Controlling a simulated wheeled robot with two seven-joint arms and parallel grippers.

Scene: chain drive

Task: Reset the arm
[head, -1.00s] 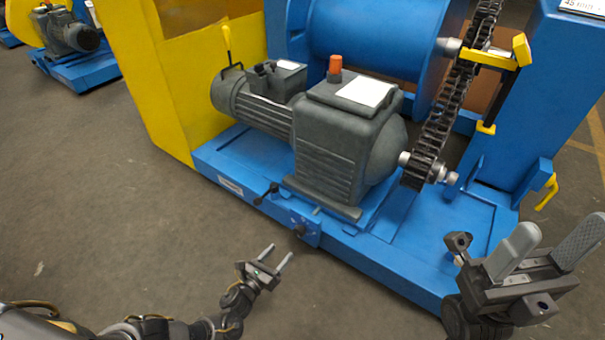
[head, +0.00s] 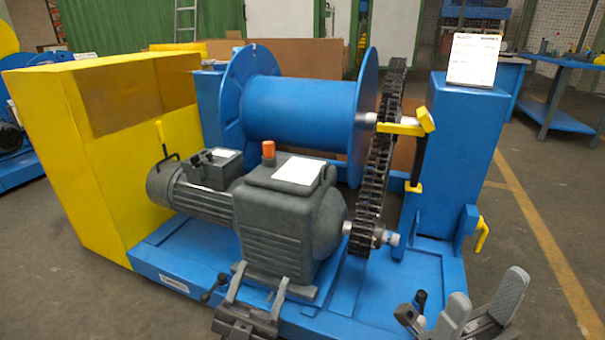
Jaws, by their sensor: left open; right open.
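My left gripper (head: 258,288) is at the bottom centre, its two thin fingers pointing up, apart and empty. In the picture it overlaps the front of the blue base and the foot of the grey gear motor (head: 285,222). My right gripper (head: 480,305) is at the lower right, its two broad grey fingers apart with nothing between them. It shows in front of the right end of the blue base (head: 350,310). The arms behind both grippers are mostly out of view.
A black chain (head: 377,170) runs up from the motor's sprocket beside the blue drum (head: 300,108). A yellow guard (head: 100,160) stands at left. A blue post (head: 455,150) with a yellow clamp (head: 410,128) and a white sign (head: 473,60) stands at right.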

